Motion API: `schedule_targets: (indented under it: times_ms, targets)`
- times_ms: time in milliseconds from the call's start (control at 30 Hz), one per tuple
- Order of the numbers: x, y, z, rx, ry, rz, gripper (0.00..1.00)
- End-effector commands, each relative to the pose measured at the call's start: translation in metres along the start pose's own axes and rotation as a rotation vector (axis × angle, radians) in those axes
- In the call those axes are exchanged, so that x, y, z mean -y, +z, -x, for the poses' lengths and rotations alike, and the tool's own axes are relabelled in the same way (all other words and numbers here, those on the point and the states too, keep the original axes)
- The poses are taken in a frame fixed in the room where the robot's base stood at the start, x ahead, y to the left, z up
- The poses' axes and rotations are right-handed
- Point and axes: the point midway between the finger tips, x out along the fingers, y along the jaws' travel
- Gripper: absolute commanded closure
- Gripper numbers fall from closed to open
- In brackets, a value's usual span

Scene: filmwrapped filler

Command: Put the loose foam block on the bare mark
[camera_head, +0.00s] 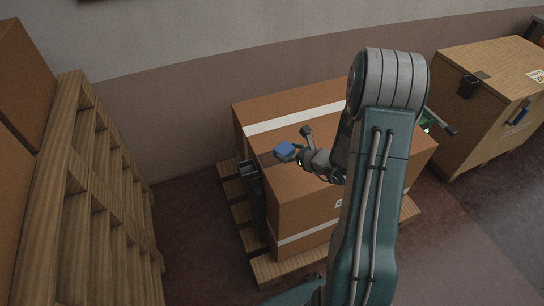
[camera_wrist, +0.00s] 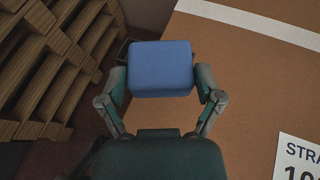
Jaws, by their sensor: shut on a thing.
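A blue foam block (camera_head: 285,150) is held in my gripper (camera_head: 303,150) above the left part of the large brown carton's top. In the wrist view the block (camera_wrist: 160,68) sits between the two fingers of my gripper (camera_wrist: 161,80), one on each side. The carton (camera_head: 300,215) has white tape across its top and stands on a wooden pallet (camera_head: 238,214). I cannot make out a bare mark in either view. My arm hides part of the carton's top and its right side.
A dark bracket-like piece (camera_head: 250,172) is at the carton's left edge. Wooden slatted pallets (camera_head: 108,190) stand at the left, with floor between them and the carton. A wooden crate (camera_head: 480,110) with a dark latch stands at the right. A wall runs behind.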

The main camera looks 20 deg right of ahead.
Motion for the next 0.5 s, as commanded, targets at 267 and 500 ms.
schedule_targets:
  times_ms: [267, 500]
  targets:
    - [0.01, -0.013, -0.061, -0.004, 0.001, 0.001, 0.48]
    - [0.019, -0.032, -0.095, -0.002, -0.001, 0.002, 0.48]
